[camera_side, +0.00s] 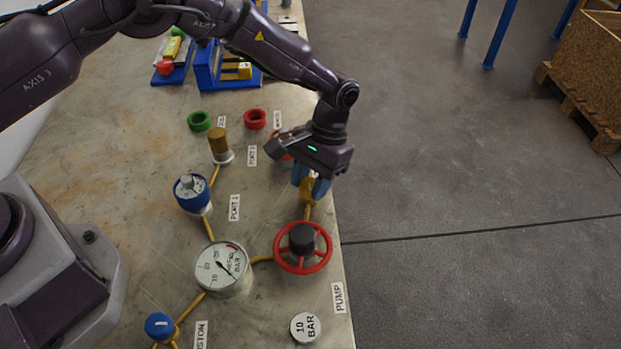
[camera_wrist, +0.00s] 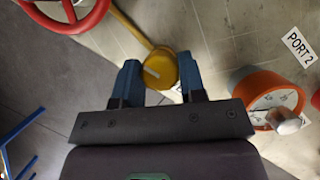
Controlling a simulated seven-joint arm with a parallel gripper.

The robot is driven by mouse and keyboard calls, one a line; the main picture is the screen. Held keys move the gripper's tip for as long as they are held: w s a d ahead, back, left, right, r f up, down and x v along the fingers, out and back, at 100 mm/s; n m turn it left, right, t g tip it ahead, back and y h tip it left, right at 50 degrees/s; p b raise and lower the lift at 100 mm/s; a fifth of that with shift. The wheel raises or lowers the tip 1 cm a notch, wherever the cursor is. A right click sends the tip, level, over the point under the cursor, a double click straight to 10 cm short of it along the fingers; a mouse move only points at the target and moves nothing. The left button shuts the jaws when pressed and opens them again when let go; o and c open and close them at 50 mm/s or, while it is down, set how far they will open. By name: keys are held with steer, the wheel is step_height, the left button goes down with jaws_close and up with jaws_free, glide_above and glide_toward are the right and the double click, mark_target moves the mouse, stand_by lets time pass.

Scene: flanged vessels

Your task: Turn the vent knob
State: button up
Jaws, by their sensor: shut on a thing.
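The yellow knob (camera_side: 307,194), which I take to be the vent knob, stands near the table's right edge at the end of a yellow pipe, behind the red handwheel. In the wrist view the knob (camera_wrist: 160,69) is round, with a pale pointer mark on its top. My gripper (camera_side: 310,184) points down over it. Its two blue fingers (camera_wrist: 160,82) sit on either side of the knob and are shut on it. In the side view the fingers hide much of the knob.
The red handwheel (camera_side: 303,268) labelled PUMP stands in front, with a pressure gauge (camera_side: 223,268) to its left. An orange-rimmed gauge (camera_wrist: 268,93) is close beside my gripper, near the PORT 2 label. The table edge is just right of the knob.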

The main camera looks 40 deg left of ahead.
stand_by(0.4)
steer(key=o, duration=0.9)
steer(key=v, duration=1.3)
steer(key=s+a+r+t, duration=0.5)
steer(key=s+a+r, duration=0.4)
steer(key=s, duration=0.4)
steer(key=s+a+r+t, duration=0.5)
steer(key=s+a+r, duration=0.4)
steer(key=s, duration=0.5)
steer(key=shift+s+a+r, duration=0.2)
steer(key=shift+s+r, duration=0.1)
steer(key=shift+r, duration=0.8)
